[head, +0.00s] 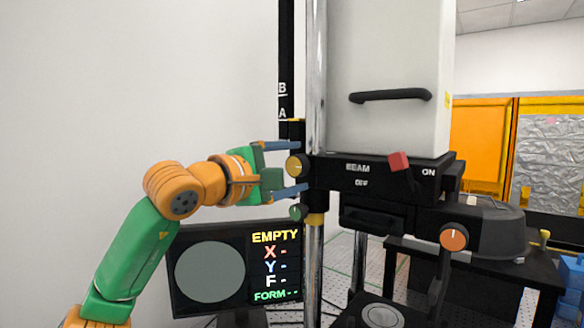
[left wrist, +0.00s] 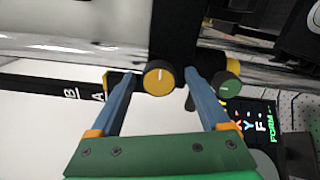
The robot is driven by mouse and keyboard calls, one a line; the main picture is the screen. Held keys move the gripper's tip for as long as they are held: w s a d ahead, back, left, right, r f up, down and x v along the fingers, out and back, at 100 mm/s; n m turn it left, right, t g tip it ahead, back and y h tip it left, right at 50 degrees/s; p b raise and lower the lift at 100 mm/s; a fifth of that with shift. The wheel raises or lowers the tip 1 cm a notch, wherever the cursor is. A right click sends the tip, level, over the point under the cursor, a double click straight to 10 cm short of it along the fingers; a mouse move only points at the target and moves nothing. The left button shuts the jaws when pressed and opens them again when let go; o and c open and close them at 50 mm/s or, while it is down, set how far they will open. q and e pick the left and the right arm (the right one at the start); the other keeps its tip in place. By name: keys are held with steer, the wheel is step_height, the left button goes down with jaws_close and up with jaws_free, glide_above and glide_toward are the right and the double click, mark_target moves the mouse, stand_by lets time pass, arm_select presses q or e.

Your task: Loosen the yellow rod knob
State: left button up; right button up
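The yellow rod knob (head: 297,165) is a round knob with a pale index line, on the black carriage beside the metal column. It also shows in the left wrist view (left wrist: 158,79), facing the camera. My left gripper (head: 302,166) is open, with one blue finger above the knob and one below it in the head view. In the left wrist view the fingertips (left wrist: 162,74) lie on either side of the knob, with a small gap visible on each side. My right gripper is not in view.
A green knob (head: 295,212) sits just below the lower finger; it also shows in the left wrist view (left wrist: 229,86). A screen (head: 208,272) reading EMPTY stands below my left arm. A red BEAM switch (head: 398,161) and an orange knob (head: 454,237) are to the right.

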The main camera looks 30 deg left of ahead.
arm_select(q)
steer(key=shift+s+f+b, duration=0.1)
steer(key=shift+s+b, duration=0.3)
steer(key=shift+s, duration=0.05)
steer(key=s+b, duration=0.2)
steer(key=s, duration=0.4)
steer(key=shift+s+a, duration=0.2)
steer(key=shift+a, duration=0.05)
steer(key=shift+w, duration=0.1)
